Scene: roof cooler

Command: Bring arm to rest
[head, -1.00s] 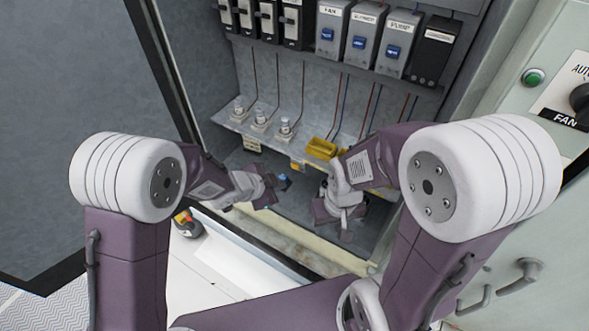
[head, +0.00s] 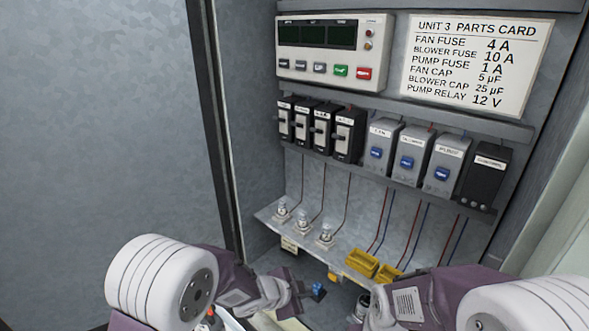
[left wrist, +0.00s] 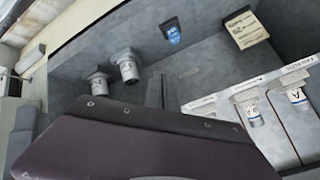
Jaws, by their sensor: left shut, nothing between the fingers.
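My left gripper (head: 298,296) is low in the head view, over the lower part of the open cabinet. It is shut and holds nothing. A small blue part (head: 318,290) lies just to the right of its tips in the picture; it also shows in the left wrist view (left wrist: 171,32). The dark purple body of the left gripper fills the lower part of the left wrist view. My right arm comes in at the lower right of the head view. Its gripper fingers are cut off or hidden at the bottom edge.
A shelf edge (head: 268,217) with several glass fuses and yellow bins (head: 361,262) runs above the left gripper. Breakers and relays (head: 408,155) sit higher on the back wall. Cylindrical parts (left wrist: 127,68) stand near the gripper in the left wrist view.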

